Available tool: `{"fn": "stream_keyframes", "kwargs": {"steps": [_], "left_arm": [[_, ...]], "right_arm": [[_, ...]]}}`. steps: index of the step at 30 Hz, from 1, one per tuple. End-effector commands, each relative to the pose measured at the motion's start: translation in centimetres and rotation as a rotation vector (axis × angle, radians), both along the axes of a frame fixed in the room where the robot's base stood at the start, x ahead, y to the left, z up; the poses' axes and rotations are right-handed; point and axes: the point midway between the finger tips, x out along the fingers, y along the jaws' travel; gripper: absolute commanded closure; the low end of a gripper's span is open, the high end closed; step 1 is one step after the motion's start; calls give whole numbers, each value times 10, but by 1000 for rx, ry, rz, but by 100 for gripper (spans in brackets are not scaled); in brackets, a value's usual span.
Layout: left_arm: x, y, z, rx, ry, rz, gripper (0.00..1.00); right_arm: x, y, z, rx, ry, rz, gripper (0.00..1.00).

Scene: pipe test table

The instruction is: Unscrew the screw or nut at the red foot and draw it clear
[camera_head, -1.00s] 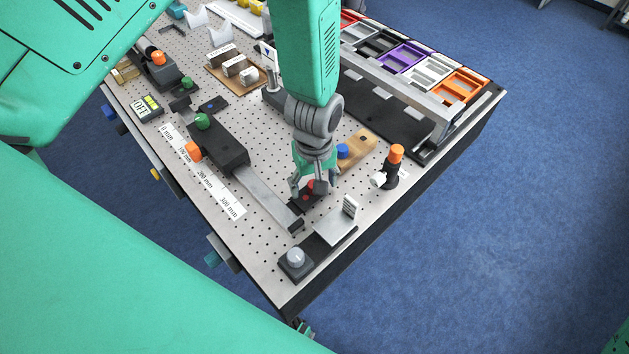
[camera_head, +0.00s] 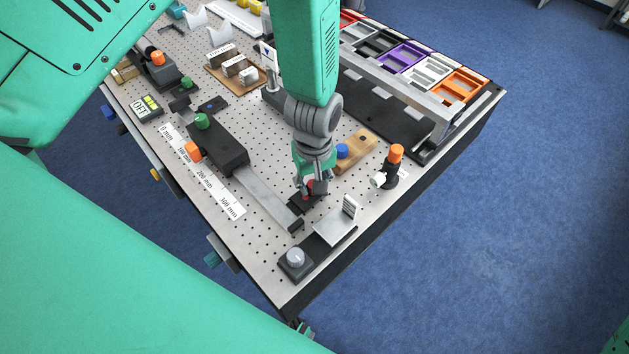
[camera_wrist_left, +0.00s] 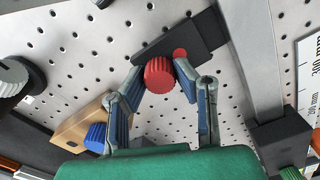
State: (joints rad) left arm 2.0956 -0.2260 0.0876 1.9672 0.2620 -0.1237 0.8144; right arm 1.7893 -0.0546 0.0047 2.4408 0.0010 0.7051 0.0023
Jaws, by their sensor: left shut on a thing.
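A red ribbed knob, the screw head (camera_wrist_left: 159,75), sits between the fingertips of my left gripper (camera_wrist_left: 162,78) in the left wrist view. My left gripper (camera_head: 311,187) is shut on it, and its fingers hide most of the red in the head view. Right beside the knob is a black foot block (camera_wrist_left: 185,45) with a small red round mark (camera_wrist_left: 180,53). In the head view this dark block (camera_head: 299,204) lies at the near end of the grey rail. The knob still sits at the block; its thread is hidden. My right gripper is not in view.
A wooden block with a blue knob (camera_head: 342,151) stands close to the right of my left gripper. A black post with an orange cap (camera_head: 396,154) stands further right. A metal bracket (camera_head: 345,217) and the grey rail (camera_head: 264,193) lie near the gripper.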

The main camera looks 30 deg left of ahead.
Motion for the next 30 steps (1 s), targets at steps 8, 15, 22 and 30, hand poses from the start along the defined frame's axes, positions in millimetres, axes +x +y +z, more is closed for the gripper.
{"fn": "stream_keyframes", "kwargs": {"steps": [8,15,22,30], "left_arm": [[0,0,0,0,0,231,100],[0,0,0,2,-1,292,100],[0,0,2,0,-2,450,100],[0,0,12,0,-2,448,100]], "right_arm": [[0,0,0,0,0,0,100],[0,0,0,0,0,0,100],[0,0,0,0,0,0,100],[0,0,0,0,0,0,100]]}}
